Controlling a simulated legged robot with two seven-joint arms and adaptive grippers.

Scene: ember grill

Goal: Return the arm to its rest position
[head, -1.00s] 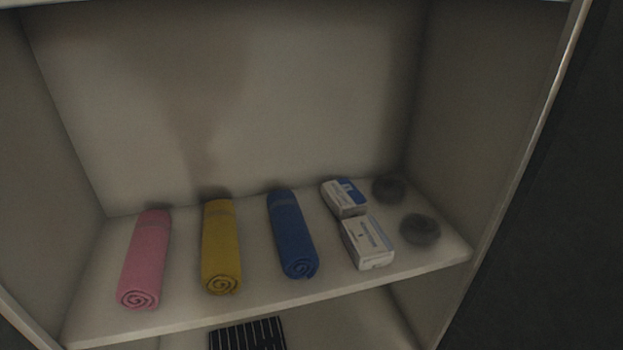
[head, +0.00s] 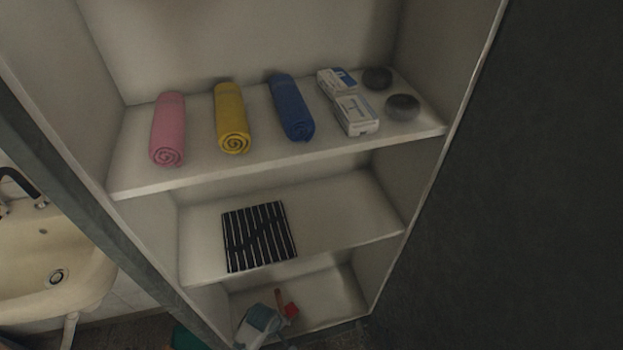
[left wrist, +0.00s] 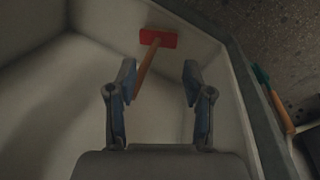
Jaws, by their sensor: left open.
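In the left wrist view my left gripper (left wrist: 160,85) is open. Its two fingers stand apart with nothing clamped between them. A tool with a red head and wooden handle (left wrist: 157,42) lies beyond the fingertips on a pale surface; part of its handle shows between the fingers. In the head view a small red piece (head: 291,310) and a brown handle show low in the cabinet. The state of my right gripper is not clear.
The cabinet's upper shelf (head: 200,173) holds a pink towel (head: 168,130), yellow towel (head: 231,118), blue towel (head: 291,107), white boxes (head: 355,115) and dark round items (head: 402,107). A striped black grate (head: 258,237) lies on the shelf below. A sink (head: 50,260) stands left; a dark wall is right.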

